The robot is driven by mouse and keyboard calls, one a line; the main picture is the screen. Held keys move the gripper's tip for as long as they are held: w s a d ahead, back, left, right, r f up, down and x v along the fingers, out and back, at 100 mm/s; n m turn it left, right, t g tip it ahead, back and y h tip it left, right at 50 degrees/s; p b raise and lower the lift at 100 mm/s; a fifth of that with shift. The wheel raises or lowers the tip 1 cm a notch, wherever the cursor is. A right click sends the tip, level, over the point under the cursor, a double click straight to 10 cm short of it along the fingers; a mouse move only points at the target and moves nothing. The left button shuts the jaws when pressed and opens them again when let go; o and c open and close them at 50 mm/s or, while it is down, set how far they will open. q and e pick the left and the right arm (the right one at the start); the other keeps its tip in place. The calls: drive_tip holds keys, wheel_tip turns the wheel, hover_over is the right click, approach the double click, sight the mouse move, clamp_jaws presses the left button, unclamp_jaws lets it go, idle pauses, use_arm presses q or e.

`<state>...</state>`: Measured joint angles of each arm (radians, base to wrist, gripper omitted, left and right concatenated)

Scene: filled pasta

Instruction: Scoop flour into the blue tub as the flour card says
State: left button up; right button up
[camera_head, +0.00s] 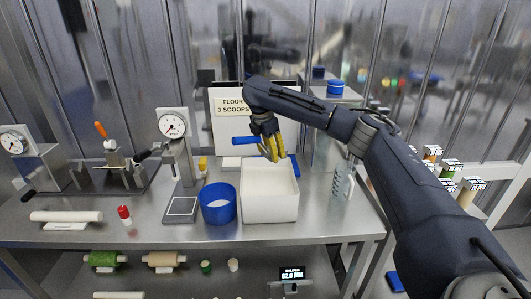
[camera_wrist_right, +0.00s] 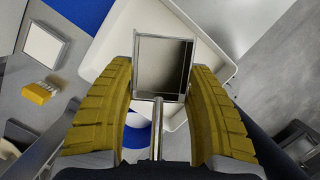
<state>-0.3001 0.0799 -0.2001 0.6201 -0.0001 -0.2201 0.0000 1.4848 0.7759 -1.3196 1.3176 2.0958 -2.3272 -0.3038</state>
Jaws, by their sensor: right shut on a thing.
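The flour card (camera_head: 231,106) reads "FLOUR 3 SCOOPS" and stands on the white panel behind the bench. The blue tub (camera_head: 218,204) stands open on the bench, left of the white flour bin (camera_head: 270,207); I cannot make out its contents. My right gripper (camera_head: 275,148), with yellow fingers, is above the bin's back part. It is shut on a scoop with a blue handle (camera_head: 246,140). In the right wrist view the scoop's grey metal pan (camera_wrist_right: 163,67) shows between the fingers, over the bin (camera_wrist_right: 228,68). I see no flour in the pan. My left gripper is not in view.
A flat scale plate (camera_head: 181,208) lies left of the tub, below a dial gauge (camera_head: 172,125). A clear jug (camera_head: 342,182) stands right of the bin. The bench front is mostly clear.

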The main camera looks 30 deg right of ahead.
drive_tip(key=shift+a+f+x, duration=0.15)
drive_tip(key=shift+a+x, duration=0.4)
drive_tip(key=shift+x, duration=1.75)
drive_tip(key=shift+a+f+x, duration=0.15)
drive_tip(key=shift+a+x, duration=0.4)
drive_tip(key=shift+x, duration=1.7)
drive_tip(key=shift+a+f+x, duration=0.1)
drive_tip(key=shift+a+x, duration=0.45)
drive_tip(key=shift+x, duration=1.75)
drive_tip(key=shift+s+f, duration=0.1)
drive_tip(key=shift+d+r+v, duration=0.15)
drive_tip(key=shift+d+v, duration=0.35)
drive_tip(key=shift+v, duration=1.6)
drive_tip(key=shift+d+r+v, duration=0.1)
drive_tip(key=shift+d+v, duration=0.4)
drive_tip(key=shift+v, duration=1.55)
drive_tip(key=shift+d+r+v, duration=0.15)
drive_tip(key=shift+d+v, duration=0.35)
drive_tip(key=shift+v, duration=1.6)
drive_tip(key=shift+a+r, duration=0.15)
drive_tip(key=shift+a, duration=0.1)
drive_tip(key=w+a+f, duration=0.1)
drive_tip(key=a+f, duration=0.1)
drive_tip(key=a, duration=1)
drive_tip(key=w+a+f+h, duration=0.1)
drive_tip(key=w+a+f, duration=0.1)
drive_tip(key=a, duration=1)
drive_tip(key=shift+f, duration=0.15)
